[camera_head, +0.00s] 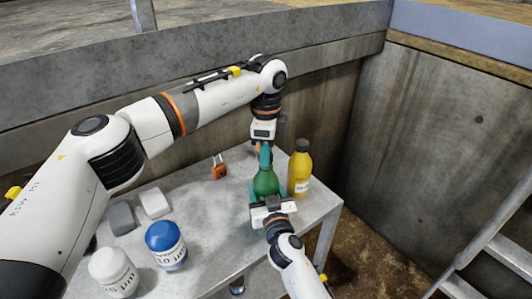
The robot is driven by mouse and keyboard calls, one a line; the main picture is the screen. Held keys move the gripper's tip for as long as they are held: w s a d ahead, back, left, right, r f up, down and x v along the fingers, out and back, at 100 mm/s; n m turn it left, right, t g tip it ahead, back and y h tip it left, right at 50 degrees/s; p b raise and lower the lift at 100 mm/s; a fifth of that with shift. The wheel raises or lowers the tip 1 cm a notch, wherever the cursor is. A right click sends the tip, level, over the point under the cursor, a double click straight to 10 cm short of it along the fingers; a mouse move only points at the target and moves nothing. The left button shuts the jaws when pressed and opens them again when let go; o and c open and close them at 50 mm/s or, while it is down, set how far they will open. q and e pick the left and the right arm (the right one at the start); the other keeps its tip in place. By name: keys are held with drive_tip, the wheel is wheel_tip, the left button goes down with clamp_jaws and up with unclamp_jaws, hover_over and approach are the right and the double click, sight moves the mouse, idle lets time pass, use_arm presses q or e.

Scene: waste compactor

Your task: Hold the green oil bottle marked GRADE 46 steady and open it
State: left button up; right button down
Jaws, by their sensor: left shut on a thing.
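The green oil bottle (265,181) stands upright near the right end of the grey table; no GRADE 46 marking can be read on it. My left gripper (265,158) comes down from above, its teal fingers shut on the top of the bottle. The fingers hide the cap. My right gripper (267,193) reaches in from the front, low down, with a teal finger on each side of the bottle's body. It appears shut on the body.
A yellow bottle with a dark cap (300,172) stands close to the right of the green one. On the table (212,205) are an orange padlock (219,171), a blue-lidded jar (166,245), a white jar (112,270), and grey (121,218) and white (154,202) blocks. A concrete wall (440,130) rises behind.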

use_arm(q)
drive_tip(key=shift+r, duration=0.45)
drive_tip(key=shift+r, duration=2)
use_arm(e)
drive_tip(key=shift+c, duration=1.6)
unclamp_jaws()
